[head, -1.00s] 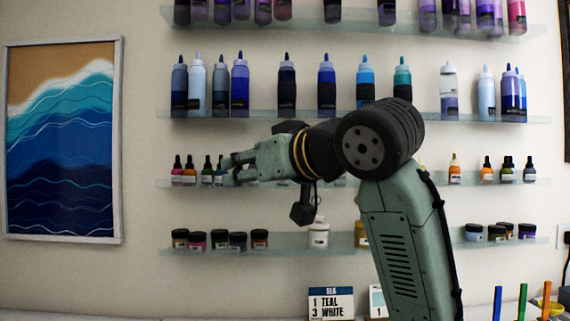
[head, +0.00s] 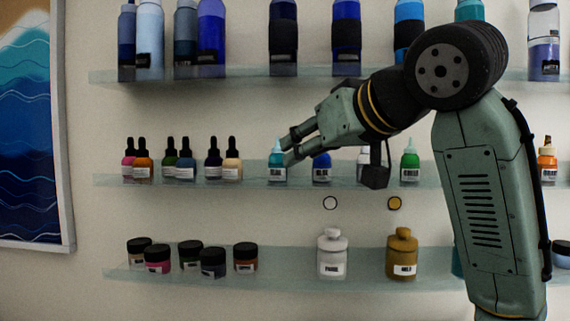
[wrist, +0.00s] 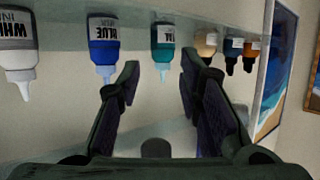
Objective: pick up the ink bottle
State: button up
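Several small ink bottles stand upright on the middle glass shelf. A teal ink bottle (head: 277,163) is right at my gripper (head: 287,151), and a blue one (head: 321,166) stands to its right. In the wrist view, which is upside down, the teal bottle (wrist: 163,45) lies between the lines of my two fingers, beyond their tips. My gripper (wrist: 160,70) is open and empty there. The blue bottle (wrist: 104,48) and a white one (wrist: 18,50) also show. In the head view the white bottle is partly hidden behind my wrist, and a green bottle (head: 410,162) stands farther right.
Dropper bottles (head: 212,160) stand left of the teal bottle. Larger bottles (head: 283,40) line the shelf above. Jars (head: 190,257), a white bottle (head: 332,256) and a gold bottle (head: 401,258) stand on the shelf below. A wave picture (head: 35,150) hangs at far left.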

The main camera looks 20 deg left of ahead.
aim_at(282, 161)
jog(key=x, duration=0.3)
jog(key=shift+a+p, duration=0.3)
jog(key=shift+p, duration=0.1)
jog(key=p+x, duration=0.1)
jog(key=x, duration=0.5)
jog(key=shift+p, duration=0.35)
jog(key=shift+d+f, duration=0.1)
jog(key=shift+c, duration=0.6)
grip_shut()
